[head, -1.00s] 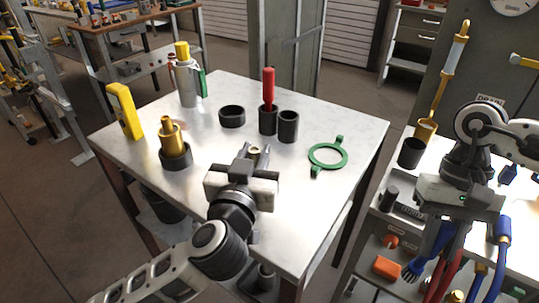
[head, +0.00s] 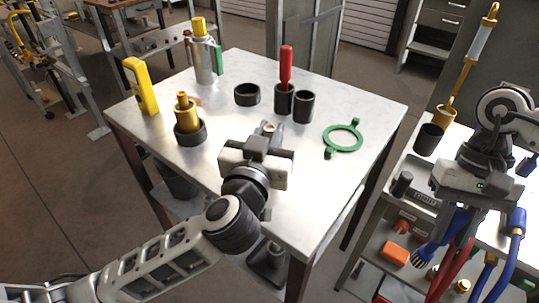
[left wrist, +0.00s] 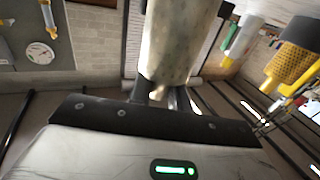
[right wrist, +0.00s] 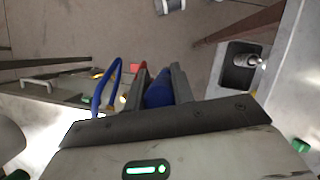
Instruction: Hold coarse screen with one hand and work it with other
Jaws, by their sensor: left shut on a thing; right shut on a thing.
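My left gripper (head: 272,130) is over the front middle of the metal table. In the left wrist view it is shut on a pale grey, mottled cylinder (left wrist: 175,45), perhaps the coarse screen. In the head view only a small brass-coloured end (head: 269,127) shows between its fingertips. My right gripper (head: 462,232) hangs over the side bench at right. It is shut on a blue handle (right wrist: 158,92), seemingly that of the blue brush (head: 432,252). The two grippers are well apart.
On the table (head: 215,165) stand a yellow meter (head: 141,86), brass part (head: 187,117), silver bottle (head: 203,62), black ring (head: 247,94), red-handled tool (head: 286,66), black cup (head: 304,107) and green ring (head: 343,137). The front left tabletop is bare. Red and blue tools hang at right.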

